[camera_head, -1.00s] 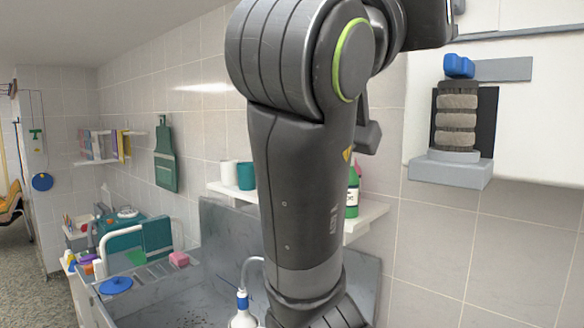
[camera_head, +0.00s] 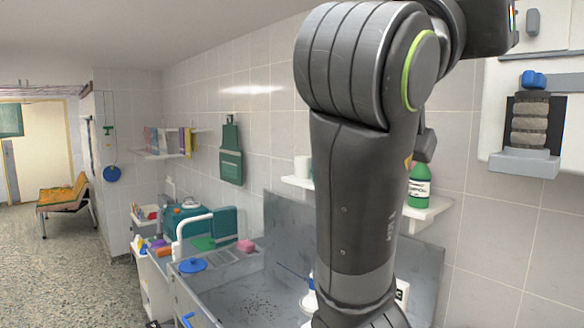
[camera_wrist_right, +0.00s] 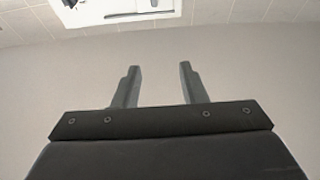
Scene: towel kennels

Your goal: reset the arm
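One dark grey arm of mine, seemingly the right one, rises large through the right half of the head view and bends at the top. Its far end runs off the upper edge, so its gripper cannot be made out there. In the right wrist view my right gripper (camera_wrist_right: 158,68) has its two fingers well apart with nothing between them. A plain pale surface is behind the fingers. My left gripper is in neither view.
A steel sink (camera_head: 245,290) with a blue round lid (camera_head: 193,265) stands below the tiled wall. A wall holder with rolled towels (camera_head: 529,125) is at the right. A green bottle (camera_head: 419,188) stands on a shelf. An orange bench (camera_head: 63,195) and open floor (camera_head: 60,260) are at the left.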

